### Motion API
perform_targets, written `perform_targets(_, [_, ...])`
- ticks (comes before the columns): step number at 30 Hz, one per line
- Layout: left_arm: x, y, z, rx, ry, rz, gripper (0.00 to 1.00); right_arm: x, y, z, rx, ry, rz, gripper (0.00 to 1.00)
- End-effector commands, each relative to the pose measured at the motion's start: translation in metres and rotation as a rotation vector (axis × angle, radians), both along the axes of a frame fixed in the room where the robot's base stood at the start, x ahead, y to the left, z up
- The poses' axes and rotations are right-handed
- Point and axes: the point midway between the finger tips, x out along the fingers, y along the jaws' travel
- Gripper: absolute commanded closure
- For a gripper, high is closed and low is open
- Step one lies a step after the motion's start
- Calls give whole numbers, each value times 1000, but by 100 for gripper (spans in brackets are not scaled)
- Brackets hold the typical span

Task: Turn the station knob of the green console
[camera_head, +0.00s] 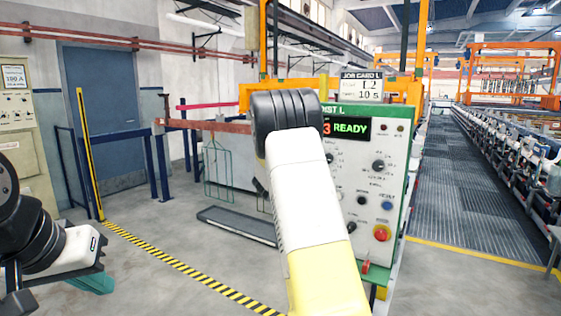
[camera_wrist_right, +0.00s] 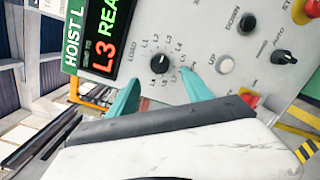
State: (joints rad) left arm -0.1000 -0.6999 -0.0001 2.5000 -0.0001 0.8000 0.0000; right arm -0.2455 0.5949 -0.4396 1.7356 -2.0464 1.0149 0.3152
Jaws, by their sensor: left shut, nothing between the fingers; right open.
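The green-edged console (camera_head: 410,170) stands right of centre in the head view, with a lit display (camera_head: 349,128) ending in "3 READY". In the right wrist view the display (camera_wrist_right: 103,40) reads L3. In the head view my right arm hides this gripper and most of the knob. My left gripper (camera_head: 93,283) is shut and empty at lower left.
A job card (camera_head: 361,87) tops the console. A red stop button (camera_head: 381,233), an UP button (camera_wrist_right: 225,64), a DOWN button (camera_wrist_right: 247,22) and an AUTO knob (camera_wrist_right: 285,57) are nearby. A striped floor line (camera_head: 180,262) crosses the open floor at left.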

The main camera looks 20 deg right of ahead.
Motion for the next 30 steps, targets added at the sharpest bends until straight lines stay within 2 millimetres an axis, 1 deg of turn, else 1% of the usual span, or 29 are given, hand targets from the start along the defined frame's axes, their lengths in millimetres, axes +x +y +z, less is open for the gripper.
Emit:
perform_targets(4, [0,0,0,0,0,0,100,9,-12,0,-9,0,2,42])
perform_targets(12, [0,0,0,0,0,0,100,33,-48,0,-7,2,2,42])
perform_targets(15, [0,0,0,0,0,0,100,39,-57,0,-7,2,2,42])
perform_targets(19, [0,0,0,0,0,0,100,43,-63,0,-5,3,3,42])
perform_targets(26, [0,0,0,0,0,0,100,44,-64,0,-5,2,3,42])
perform_targets(27, [0,0,0,0,0,0,100,44,-64,0,-5,3,3,44])
perform_targets(29, [0,0,0,0,0,0,100,44,-64,0,-5,2,3,55])
perform_targets(30, [0,0,0,0,0,0,100,44,-64,0,-5,2,3,63])
